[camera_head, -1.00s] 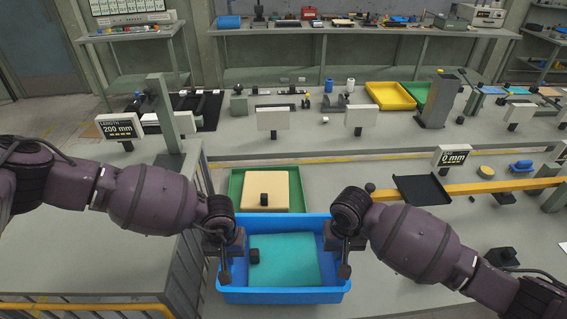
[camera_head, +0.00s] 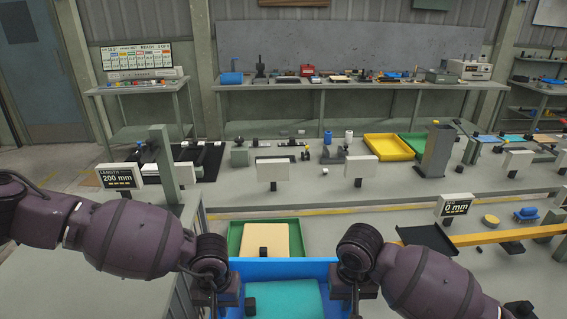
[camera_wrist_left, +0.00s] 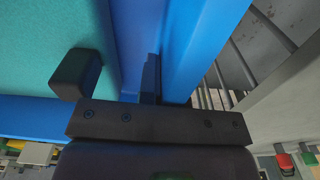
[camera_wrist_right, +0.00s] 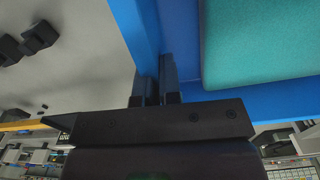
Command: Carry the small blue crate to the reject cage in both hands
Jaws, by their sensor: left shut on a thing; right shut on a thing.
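The small blue crate (camera_head: 283,267) is at the bottom centre of the head view, its near part cut off by the picture edge. A teal slab (camera_head: 290,301) with a black knob lies in it. My left gripper (camera_head: 222,301) is shut on the crate's left wall, which shows in the left wrist view (camera_wrist_left: 206,45). My right gripper (camera_head: 352,298) is shut on the right wall, which shows in the right wrist view (camera_wrist_right: 140,30). I cannot tell whether the crate is clear of the surface below. I cannot make out a marked reject cage.
A green tray (camera_head: 236,238) with a beige block (camera_head: 267,241) stands just behind the crate. Upright bars (camera_wrist_left: 270,25) run close beside the crate's left wall. A black tray (camera_head: 428,238) and a yellow beam (camera_head: 510,235) lie to the right. A "200 mm" display (camera_head: 121,176) stands at left.

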